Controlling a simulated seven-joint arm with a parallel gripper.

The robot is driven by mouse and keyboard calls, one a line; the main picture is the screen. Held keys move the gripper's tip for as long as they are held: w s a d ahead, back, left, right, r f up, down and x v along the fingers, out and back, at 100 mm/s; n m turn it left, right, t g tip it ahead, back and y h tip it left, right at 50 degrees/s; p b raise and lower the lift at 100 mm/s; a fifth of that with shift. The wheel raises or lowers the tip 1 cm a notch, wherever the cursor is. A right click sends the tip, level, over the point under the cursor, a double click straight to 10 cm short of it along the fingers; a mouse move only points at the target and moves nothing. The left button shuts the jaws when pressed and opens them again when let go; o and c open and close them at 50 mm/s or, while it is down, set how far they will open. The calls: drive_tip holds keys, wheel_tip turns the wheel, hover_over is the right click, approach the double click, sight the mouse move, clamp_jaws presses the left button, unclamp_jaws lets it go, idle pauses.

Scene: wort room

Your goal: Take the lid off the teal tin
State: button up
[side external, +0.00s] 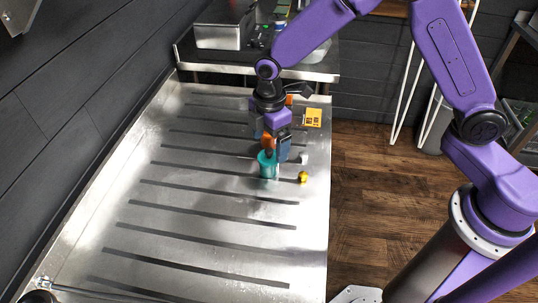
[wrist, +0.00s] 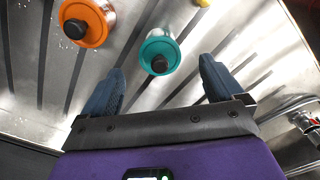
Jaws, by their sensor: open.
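The teal tin (side external: 267,168) stands upright on the metal table in the side view. In the wrist view its round teal lid (wrist: 174,50) is on it, with a black knob (wrist: 159,63) in the middle. My gripper (side external: 272,143) is open and points down above the tin. In the wrist view the two blue fingers (wrist: 161,72) are wide apart, one on each side of the lid's near edge, and nothing is between them in their hold. The fingers partly cover the area behind the tin in the side view.
An orange-lidded tin (wrist: 97,20) with a black knob stands close to the teal one. A small yellow object (side external: 303,177) and a white one (side external: 304,159) lie to the right. A yellow card (side external: 313,117) lies farther back. The table's near part is clear.

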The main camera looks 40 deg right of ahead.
sight(269, 150)
drive_tip(key=shift+f, duration=1.7)
drive_tip(key=c, duration=1.1)
drive_tip(key=shift+a+r, duration=0.1)
drive_tip(key=shift+r, duration=0.05)
